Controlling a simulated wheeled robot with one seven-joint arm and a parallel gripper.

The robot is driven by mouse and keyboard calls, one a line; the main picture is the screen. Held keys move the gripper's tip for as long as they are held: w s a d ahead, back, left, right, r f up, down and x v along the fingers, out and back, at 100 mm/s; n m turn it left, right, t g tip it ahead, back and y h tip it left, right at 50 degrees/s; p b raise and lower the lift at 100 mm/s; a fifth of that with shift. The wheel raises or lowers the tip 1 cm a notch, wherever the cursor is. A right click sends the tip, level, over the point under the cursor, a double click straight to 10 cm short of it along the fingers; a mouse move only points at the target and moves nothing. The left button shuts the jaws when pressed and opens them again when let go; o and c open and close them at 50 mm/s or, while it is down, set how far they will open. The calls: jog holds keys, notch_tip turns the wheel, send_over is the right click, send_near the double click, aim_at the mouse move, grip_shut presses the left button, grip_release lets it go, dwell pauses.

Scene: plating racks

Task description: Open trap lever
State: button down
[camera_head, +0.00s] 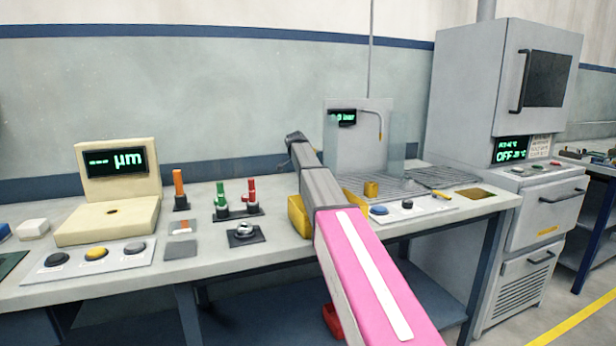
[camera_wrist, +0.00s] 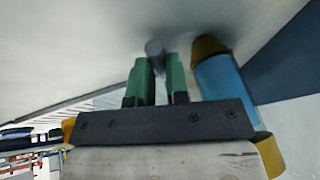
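In the wrist view, the two green fingers of my gripper (camera_wrist: 157,82) stand a small gap apart. A short grey rod with a rounded end (camera_wrist: 154,48) lies at the fingertips, between them in the picture; I cannot tell whether they clamp it. Right beside it is a blue cylinder (camera_wrist: 222,76) with a yellow-brown cap. In the head view, my arm reaches over the bench toward the back, and the fingers are hidden. I cannot identify the trap lever with certainty; a small yellow handle (camera_head: 442,195) shows at the right of the bench.
The bench (camera_head: 285,250) carries a cream gauge (camera_head: 110,205), several colored handles in stands, a button panel (camera_head: 405,209) and a clear-sided tank station (camera_head: 360,145). A grey oven (camera_head: 500,90) stands at the right. Shelf space lies below the bench.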

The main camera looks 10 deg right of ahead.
jog(key=shift+s+n, duration=0.15)
jog(key=shift+n, duration=0.15)
jog(key=n, duration=0.1)
jog(key=n+t+y, duration=0.1)
jog(key=n, duration=0.1)
jog(key=s+n, duration=0.1)
jog(key=shift+s+d+n+y, duration=0.1)
jog(key=shift+d+n+y, duration=0.2)
jog(key=shift+d, duration=0.1)
jog(key=n, duration=0.1)
jog(key=n+y, duration=0.1)
jog(key=n, duration=0.1)
jog(key=d+n+t+y, duration=0.1)
jog(key=n, duration=0.1)
jog(key=shift+s+d, duration=0.1)
jog(key=shift+s, duration=0.2)
jog(key=c, duration=1.1)
grip_release()
jog(key=v, duration=1)
jog(key=shift+s+d+r, duration=0.15)
jog(key=shift+s+r, duration=0.05)
jog(key=shift+r, duration=0.15)
